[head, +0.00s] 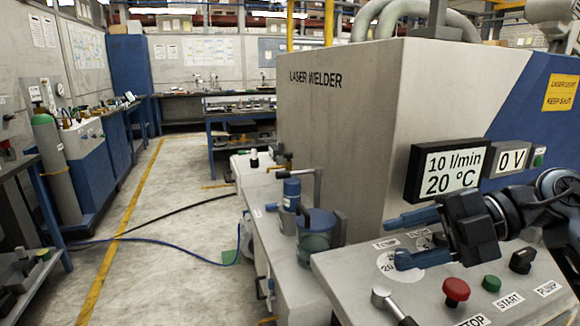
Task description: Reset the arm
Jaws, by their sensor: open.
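My gripper (393,243) shows at the right of the head view, with its two blue fingers pointing left. The fingers are spread apart, with nothing between them. They are over the sloped grey control panel (345,283) of the laser welder (345,130). Whether the lower finger touches the panel cannot be told. My dark gripper body and wrist stretch off to the right edge. They cover part of the panel, including some of its labels.
The panel bears a red STOP button (456,291), a green START button (491,284), a black PUMP knob (522,260) and a metal lever (388,301). A display (448,172) reads 10 l/min and 20 °C. A blue-lidded vessel (316,240) stands left. The floor aisle (185,220) is open, crossed by hoses.

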